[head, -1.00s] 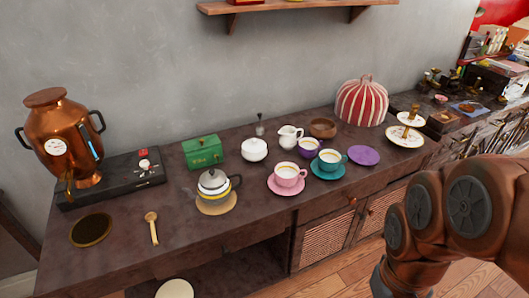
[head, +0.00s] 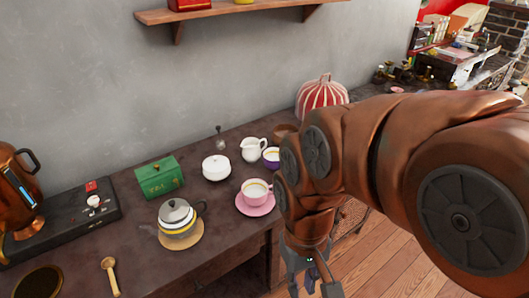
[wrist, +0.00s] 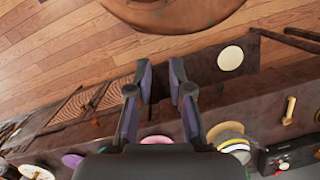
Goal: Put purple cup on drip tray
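A round dark disc with a brass rim, which looks like the drip tray (head: 38,282), lies at the bottom left of the head view by the copper urn. My gripper (head: 311,284) hangs low in front of the counter, apart from the cup and tray. In the wrist view my gripper (wrist: 160,78) has its fingers apart with nothing between them.
The pink cup (head: 256,190) on its saucer, a teapot (head: 177,217), a white sugar bowl (head: 216,168), a green box (head: 160,177) and a wooden spoon (head: 109,276) stand or lie on the counter. My arm hides the teal cup. A purple saucer (wrist: 71,160) shows in the wrist view.

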